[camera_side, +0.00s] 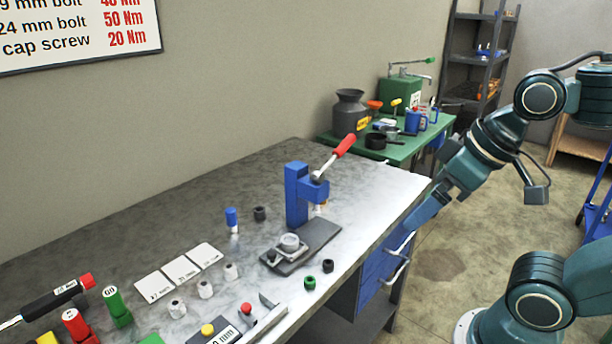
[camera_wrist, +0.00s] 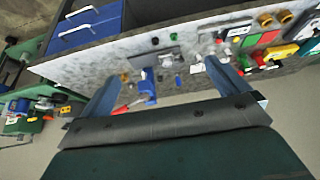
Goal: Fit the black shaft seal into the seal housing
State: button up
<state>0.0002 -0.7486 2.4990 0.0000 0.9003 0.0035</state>
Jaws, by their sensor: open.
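A small black ring, likely the shaft seal (camera_side: 327,265), stands on the bench near its front edge. It also shows as a small dark spot in the wrist view (camera_wrist: 173,36). A light round part, likely the seal housing (camera_side: 290,243), sits on the dark base plate of the blue press (camera_side: 297,195). The bore of the housing is too small to make out. My gripper (camera_side: 424,212) is off the bench's right end in the side view, apart from the seal and housing. In the wrist view its two blue fingers (camera_wrist: 165,68) are spread and empty.
A green ring (camera_side: 310,282) is beside the black one. Another dark ring (camera_side: 259,213) and a blue-capped bottle (camera_side: 232,217) stand behind. The press has a raised red-handled lever (camera_side: 343,147). White cards (camera_side: 180,270) and pale rings (camera_side: 205,289) lie left.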

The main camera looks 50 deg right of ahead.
jog(key=c, duration=1.1)
jog(key=shift+w, duration=0.1)
jog(key=w+d+f+m+g+y, duration=0.3)
jog(key=w+f+m+y, duration=0.2)
jog(key=w+f+m, duration=0.6)
jog(key=w+d+f+m+t+y, duration=0.2)
jog(key=d+f+m+y, duration=0.1)
jog(key=f+m, duration=0.3)
jog(key=w+d+f+m+t+y, duration=0.2)
jog(key=d+f+m+t+y, duration=0.1)
jog(key=f+m, duration=0.4)
jog(key=shift+w+d+f+m, duration=0.15)
jog(key=shift+w+d+m, duration=0.1)
jog(key=shift+d+m, duration=0.45)
